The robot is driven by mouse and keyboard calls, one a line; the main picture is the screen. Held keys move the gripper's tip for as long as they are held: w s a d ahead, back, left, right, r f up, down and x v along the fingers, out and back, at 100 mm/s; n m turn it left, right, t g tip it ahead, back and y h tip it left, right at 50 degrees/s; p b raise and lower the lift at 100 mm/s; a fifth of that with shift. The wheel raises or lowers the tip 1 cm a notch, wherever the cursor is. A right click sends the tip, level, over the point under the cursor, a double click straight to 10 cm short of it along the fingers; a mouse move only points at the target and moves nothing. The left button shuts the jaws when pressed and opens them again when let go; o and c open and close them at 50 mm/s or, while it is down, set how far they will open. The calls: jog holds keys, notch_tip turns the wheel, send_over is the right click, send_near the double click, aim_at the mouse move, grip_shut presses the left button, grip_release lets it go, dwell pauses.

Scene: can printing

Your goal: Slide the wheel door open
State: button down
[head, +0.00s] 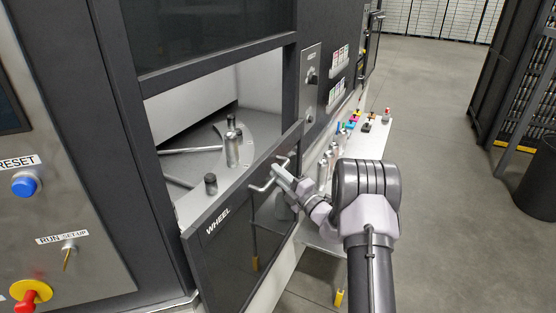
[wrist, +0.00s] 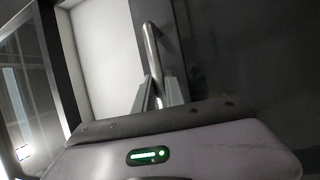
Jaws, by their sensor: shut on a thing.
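The wheel door (head: 237,232) is a dark panel marked WHEEL. It stands in front of the opening at its lower part, and the inside of the machine shows above and behind it. Its bent metal handle (head: 262,187) is near the panel's upper right. My gripper (head: 280,178) is at the handle and shut on it. In the wrist view the handle (wrist: 151,50) runs down between the two fingers (wrist: 158,98). The exact contact is partly hidden by the fingers.
Inside are a wheel (head: 250,138) and upright metal mandrels (head: 233,148). A white side table (head: 372,145) with bottles and coloured items stands right of the door. A control panel with a blue RESET button (head: 25,184) is at left. Open floor lies at right.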

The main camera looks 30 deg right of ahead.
jog(key=b, duration=1.3)
send_near(269, 216)
jog(key=x, duration=0.5)
jog(key=shift+d+f, duration=0.1)
jog(key=shift+d, duration=0.05)
jog(key=c, duration=1.4)
grip_release()
jog(key=p+v, duration=0.2)
jog(key=v, duration=1.5)
jog(key=shift+s, duration=0.15)
jog(key=shift+d, duration=0.1)
